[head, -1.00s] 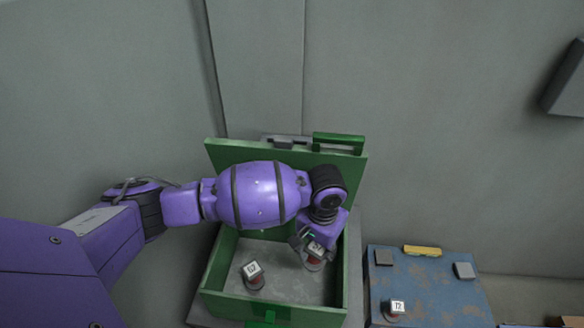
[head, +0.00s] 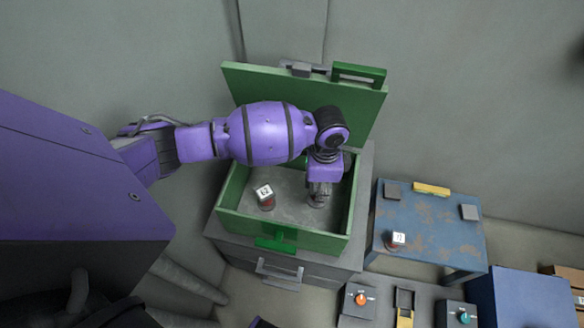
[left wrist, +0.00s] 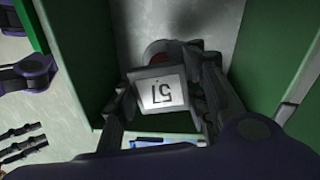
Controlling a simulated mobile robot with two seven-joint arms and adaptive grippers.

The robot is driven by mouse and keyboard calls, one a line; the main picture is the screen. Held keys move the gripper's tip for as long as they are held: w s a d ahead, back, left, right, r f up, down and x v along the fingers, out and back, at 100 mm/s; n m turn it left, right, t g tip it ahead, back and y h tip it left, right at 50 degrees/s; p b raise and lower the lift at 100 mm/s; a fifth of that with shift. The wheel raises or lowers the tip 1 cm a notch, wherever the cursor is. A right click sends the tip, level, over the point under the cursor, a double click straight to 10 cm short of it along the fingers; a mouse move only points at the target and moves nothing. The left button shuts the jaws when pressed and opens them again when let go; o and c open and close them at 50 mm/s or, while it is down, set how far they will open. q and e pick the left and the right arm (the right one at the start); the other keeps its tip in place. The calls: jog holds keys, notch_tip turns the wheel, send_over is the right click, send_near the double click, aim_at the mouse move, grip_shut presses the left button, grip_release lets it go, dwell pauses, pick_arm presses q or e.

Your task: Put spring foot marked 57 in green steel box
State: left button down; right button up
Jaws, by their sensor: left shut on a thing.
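The green steel box (head: 300,241) stands with its lid (head: 240,85) open, on a grey drawer cabinet. My left gripper (head: 319,190) reaches down inside the box, at its right side. In the left wrist view my left gripper (left wrist: 165,95) is shut on the spring foot marked 57 (left wrist: 162,92), its white label facing the camera. The foot's reddish lower part shows close to the box floor; I cannot tell whether it touches. Another spring foot (head: 265,197), its label seeming to read 62, stands in the box at the left.
A worn blue table (head: 430,235) at right carries a spring foot (head: 396,241) with a label, two grey blocks and a yellow piece (head: 431,188). Control boxes with an orange knob (head: 361,299) and a teal knob (head: 464,317) stand in front. A blue box is at lower right.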

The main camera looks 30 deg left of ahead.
pick_arm(q)
jog(key=shift+r+m, duration=0.1)
jog(key=shift+m, duration=0.8)
jog(key=shift+f, duration=0.2)
jog(key=shift+m, duration=0.3)
notch_tip(320, 180, down, 6)
jog(key=shift+s+r+b, duration=0.1)
jog(key=shift+r+b, duration=0.15)
jog(key=shift+b, duration=0.15)
jog(key=shift+f, duration=2.05)
pick_arm(e)
jog(key=shift+s+f, duration=0.1)
jog(key=shift+f, duration=0.5)
pick_arm(q)
jog(key=shift+f+b, duration=0.15)
jog(key=shift+b, duration=0.15)
jog(key=c, duration=1.1)
grip_release()
pick_arm(e)
jog(key=shift+f, duration=0.1)
